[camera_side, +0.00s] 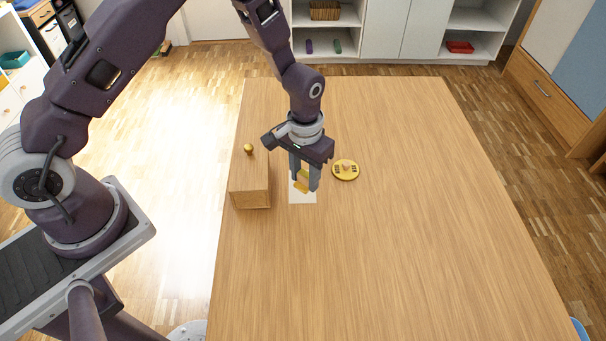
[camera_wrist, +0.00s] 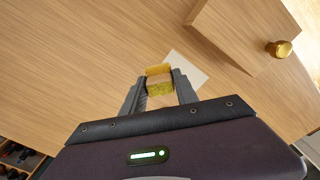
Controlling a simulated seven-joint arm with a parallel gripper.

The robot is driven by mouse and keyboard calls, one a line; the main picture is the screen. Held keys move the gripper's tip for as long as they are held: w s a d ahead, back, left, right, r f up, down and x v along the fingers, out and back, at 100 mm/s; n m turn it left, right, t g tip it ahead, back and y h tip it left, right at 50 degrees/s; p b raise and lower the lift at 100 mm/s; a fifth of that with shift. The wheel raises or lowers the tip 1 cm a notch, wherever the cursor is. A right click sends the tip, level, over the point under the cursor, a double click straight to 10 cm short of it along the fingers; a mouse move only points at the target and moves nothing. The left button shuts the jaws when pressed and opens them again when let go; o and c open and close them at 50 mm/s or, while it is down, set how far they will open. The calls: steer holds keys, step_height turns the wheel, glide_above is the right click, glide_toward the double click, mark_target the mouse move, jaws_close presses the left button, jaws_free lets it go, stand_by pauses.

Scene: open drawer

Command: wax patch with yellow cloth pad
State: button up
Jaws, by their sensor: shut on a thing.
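My gripper (camera_side: 304,178) is shut on the yellow cloth pad (camera_side: 301,187), which shows between the fingers in the wrist view (camera_wrist: 158,86) with a paler, tan part. The patch (camera_side: 303,198) is a pale, flat rectangle on the table beside the wooden box. My gripper and the pad are over it in the side view and hide part of it. In the wrist view the patch (camera_wrist: 193,72) shows behind and to the right of the pad. I cannot tell whether the pad touches it.
A wooden box (camera_side: 250,188) with a brass knob (camera_side: 249,148) stands left of the patch, close by. A round yellow disc (camera_side: 346,175) with dark marks and a small knob lies right of my gripper. The wooden table (camera_side: 400,260) is clear in front and to the right.

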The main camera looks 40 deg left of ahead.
mark_target(300, 204)
steer(key=shift+f, duration=3.45)
steer(key=shift+w+a+f, duration=0.15)
steer(key=shift+f, duration=0.15)
steer(key=shift+w+a, duration=0.25)
jaws_close()
steer(key=shift+w+a+f, duration=0.1)
steer(key=shift+w+a, duration=3.45)
steer(key=shift+s+d, duration=3.9)
steer(key=shift+s, duration=0.2)
steer(key=shift+s+a, duration=0.25)
steer(key=shift+a, duration=0.05)
steer(key=shift+w+a, duration=0.25)
steer(key=shift+a, duration=0.05)
steer(key=shift+w+a, duration=3.7)
steer(key=shift+s+d, duration=3.9)
steer(key=shift+d+r, duration=0.1)
steer(key=shift+r, duration=0.15)
steer(key=shift+s+r, duration=0.1)
steer(key=shift+r, duration=3.8)
